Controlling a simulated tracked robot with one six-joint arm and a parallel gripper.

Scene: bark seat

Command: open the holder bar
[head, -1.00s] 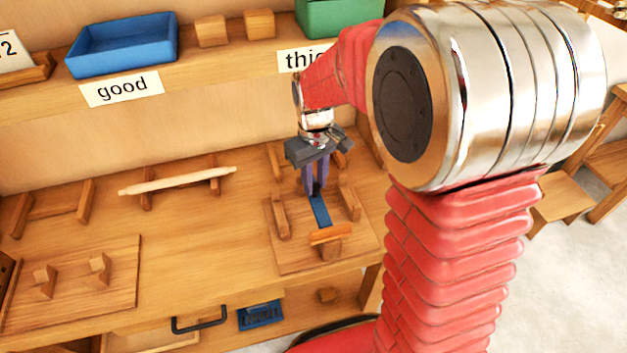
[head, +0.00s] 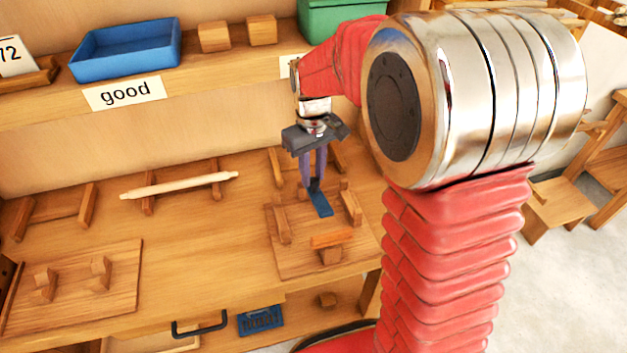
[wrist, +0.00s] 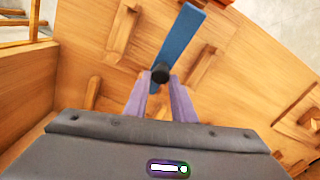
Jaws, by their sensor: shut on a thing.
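The blue holder bar (head: 320,201) is above the wooden holder board (head: 295,262) on the bench. Its near end stands apart from the orange block at the front of the board. In the wrist view the bar (wrist: 182,38) runs up and to the right from a black knob (wrist: 160,73). My gripper (head: 314,182) points down at the bar's far end. In the wrist view my gripper (wrist: 160,79) has its purple fingers shut on the knob of the bar. The fingers partly hide that end.
Wooden posts (head: 350,207) flank the bar, and an orange block (head: 332,239) sits at the front of the board. A rolling pin (head: 180,185) rests on a rack to the left. A blue tray (head: 127,50) stands on the shelf behind. The bench's middle is clear.

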